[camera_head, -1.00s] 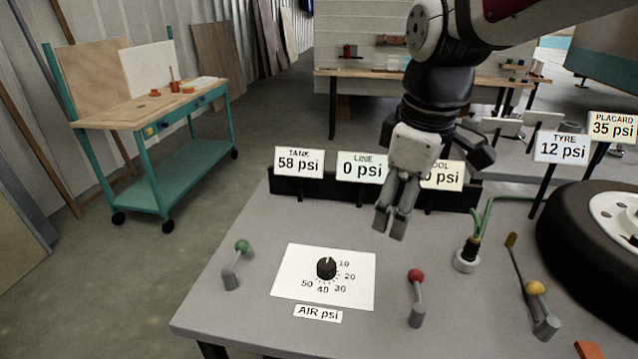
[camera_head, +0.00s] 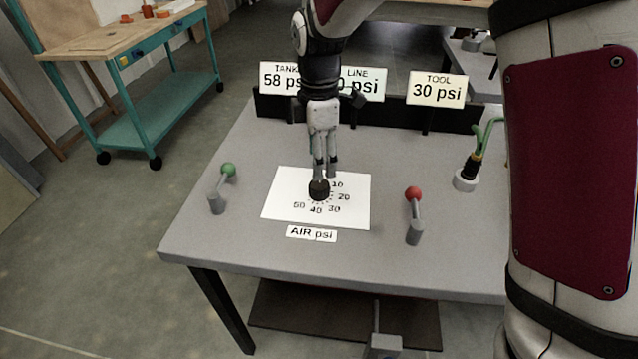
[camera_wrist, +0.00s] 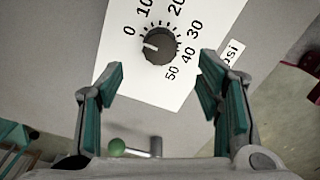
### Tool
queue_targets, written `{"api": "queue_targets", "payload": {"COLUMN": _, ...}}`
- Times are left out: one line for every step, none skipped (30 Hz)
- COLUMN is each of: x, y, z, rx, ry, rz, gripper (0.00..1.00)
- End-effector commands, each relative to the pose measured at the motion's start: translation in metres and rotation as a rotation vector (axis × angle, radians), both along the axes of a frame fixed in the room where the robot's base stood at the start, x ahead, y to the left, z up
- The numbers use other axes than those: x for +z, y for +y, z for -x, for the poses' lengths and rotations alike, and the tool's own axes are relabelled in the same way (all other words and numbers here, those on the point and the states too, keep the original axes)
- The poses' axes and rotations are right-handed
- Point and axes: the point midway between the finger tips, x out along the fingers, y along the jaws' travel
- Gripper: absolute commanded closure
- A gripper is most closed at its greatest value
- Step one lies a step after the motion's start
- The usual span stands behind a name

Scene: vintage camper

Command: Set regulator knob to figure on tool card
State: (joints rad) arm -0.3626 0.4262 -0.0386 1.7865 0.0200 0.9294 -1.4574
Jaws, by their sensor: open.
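The black regulator knob (camera_head: 319,190) sits on a white dial plate (camera_head: 276,207) marked in tens up to 50, above an "AIR psi" label. In the wrist view the knob (camera_wrist: 162,48) has its white pointer line turned left, close to the 0. The tool card (camera_head: 437,90) reads 30 psi. My gripper (camera_head: 325,172) points down just above and behind the knob. In the wrist view its fingers (camera_wrist: 161,70) are apart and empty, with the knob ahead of the gap between them. I cannot tell the exact height.
A green-tipped lever (camera_head: 222,185) stands left of the plate and a red-tipped lever (camera_head: 414,212) right of it. The tank card (camera_head: 280,78) reads 58 psi; the line card (camera_head: 364,84) is partly hidden by my arm. A hose fitting (camera_head: 466,180) stands at the right.

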Motion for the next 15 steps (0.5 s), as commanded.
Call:
{"api": "queue_targets", "payload": {"x": -0.012, "y": 0.0, "z": 0.0, "rx": 0.0, "ry": 0.004, "rz": 0.002, "gripper": 0.4}}
{"api": "queue_targets", "payload": {"x": -0.018, "y": -0.001, "z": 0.0, "rx": -0.001, "ry": 0.004, "rz": 0.002, "gripper": 0.4}}
{"api": "queue_targets", "payload": {"x": -0.026, "y": -0.001, "z": 0.001, "rx": -0.001, "ry": 0.004, "rz": 0.003, "gripper": 0.4}}
{"api": "queue_targets", "payload": {"x": -0.031, "y": -0.001, "z": 0.0, "rx": -0.001, "ry": 0.003, "rz": 0.003, "gripper": 0.4}}
{"api": "queue_targets", "payload": {"x": -0.037, "y": -0.001, "z": 0.0, "rx": -0.001, "ry": 0.004, "rz": 0.003, "gripper": 0.4}}
{"api": "queue_targets", "payload": {"x": -0.044, "y": 0.0, "z": 0.0, "rx": -0.001, "ry": 0.003, "rz": 0.002, "gripper": 0.4}}
{"api": "queue_targets", "payload": {"x": -0.049, "y": 0.0, "z": 0.001, "rx": -0.001, "ry": 0.004, "rz": 0.002, "gripper": 0.4}}
{"api": "queue_targets", "payload": {"x": -0.054, "y": 0.0, "z": 0.001, "rx": -0.001, "ry": 0.003, "rz": 0.002, "gripper": 0.4}}
{"api": "queue_targets", "payload": {"x": -0.06, "y": -0.001, "z": 0.001, "rx": -0.001, "ry": 0.002, "rz": 0.001, "gripper": 0.4}}
{"api": "queue_targets", "payload": {"x": -0.064, "y": -0.001, "z": 0.0, "rx": -0.001, "ry": 0.003, "rz": 0.002, "gripper": 0.4}}
{"api": "queue_targets", "payload": {"x": -0.067, "y": -0.001, "z": 0.0, "rx": -0.001, "ry": 0.003, "rz": 0.003, "gripper": 0.4}}
{"api": "queue_targets", "payload": {"x": -0.071, "y": -0.001, "z": 0.0, "rx": -0.001, "ry": 0.001, "rz": 0.002, "gripper": 0.4}}
{"api": "queue_targets", "payload": {"x": -0.073, "y": -0.001, "z": 0.0, "rx": -0.001, "ry": 0.001, "rz": 0.002, "gripper": 0.4}}
{"api": "queue_targets", "payload": {"x": -0.076, "y": -0.001, "z": 0.0, "rx": -0.001, "ry": 0.001, "rz": 0.002, "gripper": 0.4}}
{"api": "queue_targets", "payload": {"x": -0.078, "y": -0.001, "z": 0.0, "rx": -0.002, "ry": 0.001, "rz": 0.001, "gripper": 0.4}}
